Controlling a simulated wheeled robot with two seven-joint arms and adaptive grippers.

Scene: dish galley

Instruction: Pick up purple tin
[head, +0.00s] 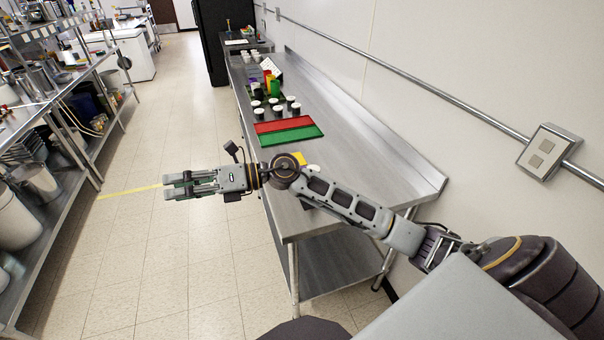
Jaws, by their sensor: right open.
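I cannot clearly make out a purple tin; among the small items on the steel counter (345,135), a tiny purplish shape (268,76) stands near the red and green containers, too small to identify. My right gripper (168,187) is open and empty. It points left over the floor aisle, out past the counter's front edge and well apart from the items. My left gripper is not in view.
A red tray (283,124) and a green tray (291,136) lie on the counter, with several dark, white-lidded jars (278,111) behind. A yellow thing (299,158) is partly hidden by my right arm. Loaded shelves (75,180) line the left. The counter's near right is clear.

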